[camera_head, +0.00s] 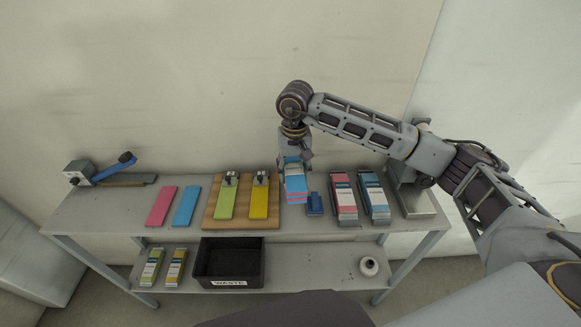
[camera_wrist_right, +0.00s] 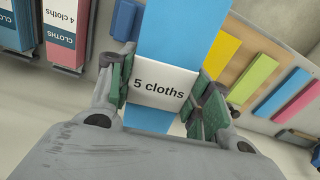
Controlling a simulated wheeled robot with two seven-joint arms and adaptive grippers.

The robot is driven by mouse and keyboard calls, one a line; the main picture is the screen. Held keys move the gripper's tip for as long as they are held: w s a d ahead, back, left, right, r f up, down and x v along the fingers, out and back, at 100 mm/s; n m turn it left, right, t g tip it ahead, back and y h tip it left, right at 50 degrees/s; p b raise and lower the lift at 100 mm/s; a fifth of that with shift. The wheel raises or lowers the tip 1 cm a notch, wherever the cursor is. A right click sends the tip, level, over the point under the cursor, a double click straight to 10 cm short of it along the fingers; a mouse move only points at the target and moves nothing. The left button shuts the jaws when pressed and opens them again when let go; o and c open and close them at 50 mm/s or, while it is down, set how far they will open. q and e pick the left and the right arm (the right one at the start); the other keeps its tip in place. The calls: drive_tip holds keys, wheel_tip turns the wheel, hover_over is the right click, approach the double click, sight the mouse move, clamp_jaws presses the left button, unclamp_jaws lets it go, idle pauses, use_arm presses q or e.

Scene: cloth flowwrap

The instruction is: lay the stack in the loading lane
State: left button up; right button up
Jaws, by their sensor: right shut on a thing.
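My right gripper (camera_head: 291,163) is shut on a cloth stack (camera_head: 297,187). The stack is blue on top with pinkish layers at its lower edge. In the right wrist view the stack (camera_wrist_right: 182,35) lies between the two green-padded fingers of the gripper (camera_wrist_right: 165,92), and its white band reads "5 cloths". The stack hangs over or near the right edge of the wooden board (camera_head: 241,222); I cannot tell whether it touches the table. No lane is labelled as the loading lane. My left gripper is not in view.
A waste bin (camera_head: 229,283) sits below.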

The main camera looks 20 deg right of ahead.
use_arm(q)
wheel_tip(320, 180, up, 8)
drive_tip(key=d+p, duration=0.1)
drive_tip(key=p, duration=0.6)
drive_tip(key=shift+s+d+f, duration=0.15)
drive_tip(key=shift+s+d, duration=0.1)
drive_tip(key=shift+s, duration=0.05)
use_arm(e)
drive_tip(key=d, duration=0.1)
drive_tip(key=d+n, duration=0.1)
drive_tip(key=d, duration=0.1)
drive_tip(key=d+n, duration=0.1)
drive_tip(key=shift+w+d+r, duration=0.25)
drive_tip(key=shift+r, duration=0.1)
